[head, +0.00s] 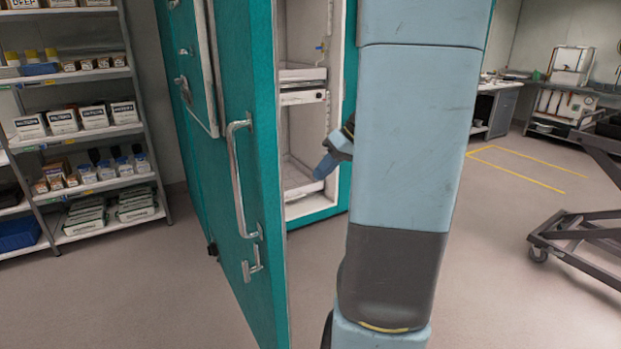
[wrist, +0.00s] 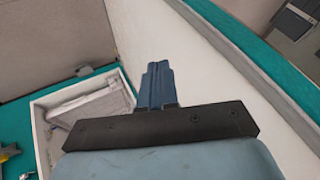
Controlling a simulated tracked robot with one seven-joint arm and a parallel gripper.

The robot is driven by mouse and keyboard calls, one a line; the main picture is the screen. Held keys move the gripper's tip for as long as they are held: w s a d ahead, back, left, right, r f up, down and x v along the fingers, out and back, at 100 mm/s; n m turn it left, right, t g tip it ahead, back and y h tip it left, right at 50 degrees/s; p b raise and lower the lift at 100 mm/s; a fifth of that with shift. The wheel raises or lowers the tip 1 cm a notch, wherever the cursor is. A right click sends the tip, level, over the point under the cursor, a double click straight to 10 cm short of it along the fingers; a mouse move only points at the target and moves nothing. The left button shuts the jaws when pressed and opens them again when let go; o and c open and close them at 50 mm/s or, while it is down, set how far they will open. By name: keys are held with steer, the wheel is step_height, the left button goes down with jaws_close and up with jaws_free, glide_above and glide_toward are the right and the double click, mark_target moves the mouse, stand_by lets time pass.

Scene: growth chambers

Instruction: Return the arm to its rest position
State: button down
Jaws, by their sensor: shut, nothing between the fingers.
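My light blue arm (head: 405,150) fills the middle of the head view and hides part of the open chamber behind it. My gripper (head: 326,166) shows past the arm's left side, in front of the chamber's opening. In the wrist view my gripper (wrist: 157,72) has its blue fingers together with nothing between them. The teal growth chamber (head: 318,213) stands open, with white inner walls and shelves. Its teal door (head: 250,200) is swung toward me on the left and has a long metal handle (head: 236,170).
Shelving (head: 100,130) with boxes and bottles stands at the left. A dark wheeled lift frame (head: 575,235) stands at the right. Yellow floor lines (head: 540,160) mark the back right. The floor between the arm and the lift frame is clear. A chamber shelf (head: 302,74) shows inside.

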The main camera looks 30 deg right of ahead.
steer(key=v, duration=0.8)
steer(key=s+a+h, duration=0.2)
steer(key=s+a, duration=0.2)
steer(key=a, duration=0.3)
steer(key=s+a+m+h, duration=0.1)
steer(key=s+a, duration=0.3)
steer(key=a, duration=0.4)
steer(key=s+a+r+t+h, duration=0.1)
steer(key=s+a+h, duration=0.2)
steer(key=a, duration=0.4)
steer(key=shift+s+a+m, duration=0.15)
steer(key=shift+s+m, duration=0.25)
steer(key=shift+s, duration=0.1)
stand_by(0.7)
